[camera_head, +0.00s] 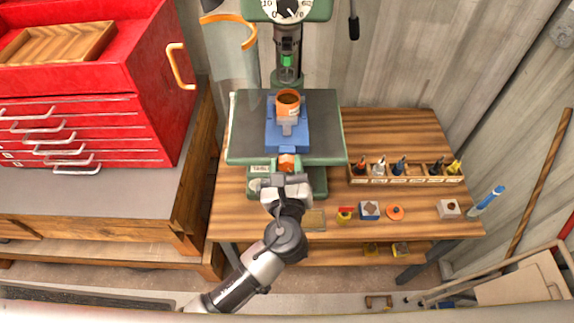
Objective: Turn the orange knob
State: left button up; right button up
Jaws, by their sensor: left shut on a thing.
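The orange knob (287,161) is at the front of the green drill press, just below the edge of its dark table (245,130). My left gripper (286,178) reaches up to it from below and is shut on it. The fingers cover the knob's lower part, so only its upper part shows. A blue vise (273,136) stands on the drill press table just above the knob. An orange ring-shaped piece (288,100) is at the back of the vise. My right gripper is not in view.
A wooden workbench (400,130) surrounds the press base. To the right stand a wooden rack (410,180) of coloured tools and several small pieces, including an orange disc (395,212). A red tool chest (90,130) is at left. A clear orange-rimmed shield (232,60) hangs beside the press.

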pick_arm(q)
jog(key=o, duration=0.9)
jog(key=shift+w, duration=0.1)
jog(key=shift+s+f, duration=0.1)
jog(key=shift+s, duration=0.45)
jog(key=s+b, duration=0.4)
jog(key=s, duration=0.5)
jog(key=shift+s, duration=0.35)
